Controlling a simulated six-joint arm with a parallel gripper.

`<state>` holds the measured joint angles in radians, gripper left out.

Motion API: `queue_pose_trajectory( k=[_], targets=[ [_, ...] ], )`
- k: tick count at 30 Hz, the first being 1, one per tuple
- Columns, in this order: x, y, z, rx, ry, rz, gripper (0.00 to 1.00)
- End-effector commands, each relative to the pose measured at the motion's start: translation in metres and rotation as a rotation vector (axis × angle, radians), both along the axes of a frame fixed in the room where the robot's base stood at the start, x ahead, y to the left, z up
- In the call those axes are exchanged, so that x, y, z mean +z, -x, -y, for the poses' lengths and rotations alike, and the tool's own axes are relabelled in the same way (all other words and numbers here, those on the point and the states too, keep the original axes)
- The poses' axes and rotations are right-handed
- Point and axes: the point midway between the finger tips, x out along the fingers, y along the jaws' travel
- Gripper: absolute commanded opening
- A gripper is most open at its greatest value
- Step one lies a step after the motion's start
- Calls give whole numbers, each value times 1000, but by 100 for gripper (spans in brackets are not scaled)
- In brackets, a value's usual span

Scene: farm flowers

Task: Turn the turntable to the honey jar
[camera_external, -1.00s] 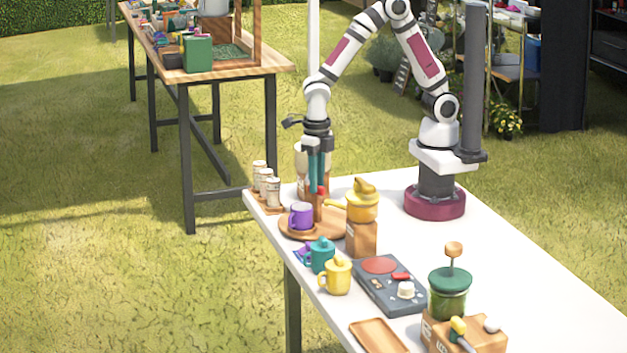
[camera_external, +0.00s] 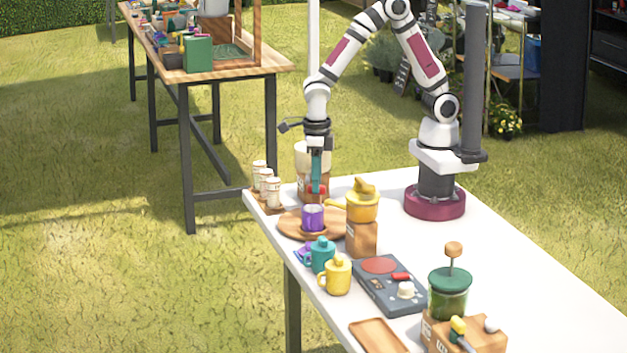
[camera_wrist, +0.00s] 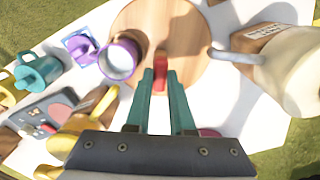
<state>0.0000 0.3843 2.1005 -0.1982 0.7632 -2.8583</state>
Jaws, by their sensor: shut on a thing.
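The turntable (camera_external: 289,225) is a round wooden disc at the far left end of the white table; it fills the upper middle of the wrist view (camera_wrist: 190,30). A purple mug (camera_external: 312,218) stands upright on it, also in the wrist view (camera_wrist: 119,60). My gripper (camera_external: 317,188) points down over the disc, its teal fingers (camera_wrist: 160,85) closed on a red grip piece (camera_wrist: 160,68). The grip's lower part is hidden behind the mug in the outside view. I cannot surely identify the honey jar; a yellow-topped pot (camera_external: 362,206) stands on a wooden box beside the disc.
A cream container on a wooden base (camera_external: 313,185) stands close behind my gripper. Small white jars (camera_external: 272,190) sit left of it. Teal (camera_external: 322,256) and yellow (camera_external: 337,276) mugs and a control panel (camera_external: 388,285) stand nearer the camera.

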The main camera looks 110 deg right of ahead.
Motion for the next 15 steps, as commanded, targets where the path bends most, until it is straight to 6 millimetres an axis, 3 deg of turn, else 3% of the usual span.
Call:
queue_pose_trajectory(
  k=[15],
  targets=[
    [1,0,0,81,-1,0,0]
  ],
)
